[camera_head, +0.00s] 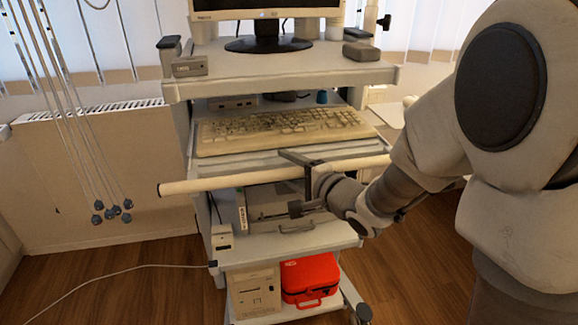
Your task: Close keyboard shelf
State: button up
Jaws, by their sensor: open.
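The keyboard shelf (255,161) is a grey pull-out tray in the middle of a medical cart, and it sticks out below the cart's top surface. A beige keyboard (283,128) lies on it. A pale horizontal bar (232,181) runs across the front of the shelf. My gripper (288,182) is at the front of the shelf, right of centre, with one finger above the bar and one below it. Its fingers are apart and it holds nothing that I can see. Whether a finger touches the bar or the shelf edge, I cannot tell.
A monitor (267,22) stands on the cart top (290,66). Below are a lower shelf (262,246), a beige computer (255,292) and a red case (310,277). Cables (70,120) hang at left by a radiator (90,165). My arm fills the right side. Floor (130,285) shows at left.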

jog(key=c, duration=1)
jog(key=shift+r, duration=0.1)
grip_shut()
